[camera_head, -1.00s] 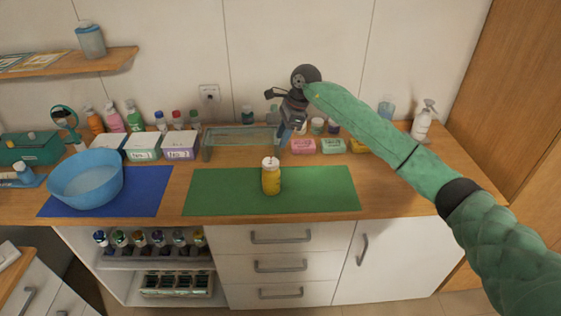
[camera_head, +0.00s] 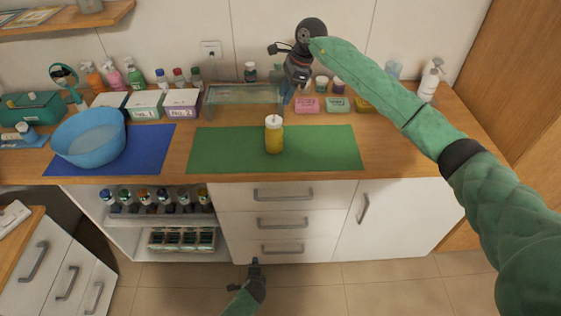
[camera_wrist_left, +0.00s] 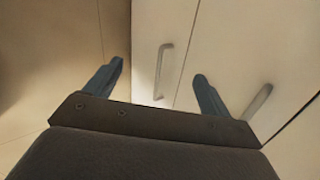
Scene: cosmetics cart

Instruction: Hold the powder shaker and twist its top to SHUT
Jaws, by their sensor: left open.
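The powder shaker (camera_head: 274,140), yellow with a white top, stands upright on the green mat (camera_head: 215,150) in the head view. How its top is turned is too small to tell. My right gripper (camera_head: 289,100) points down above the back of the counter, behind and a little right of the shaker, apart from it. Its finger gap cannot be made out. My left gripper (camera_head: 255,262) is low in front of the drawers, well below the counter. In the left wrist view its two fingers (camera_wrist_left: 158,72) are spread with nothing between them.
A clear raised stand (camera_head: 240,96) is behind the mat. Pink (camera_head: 307,105) and green (camera_head: 337,104) boxes sit right of it. A blue bowl (camera_head: 90,140) stands on a blue mat (camera_head: 150,150) at left. The green mat is clear around the shaker. Drawer handles (camera_head: 283,194) stick out below.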

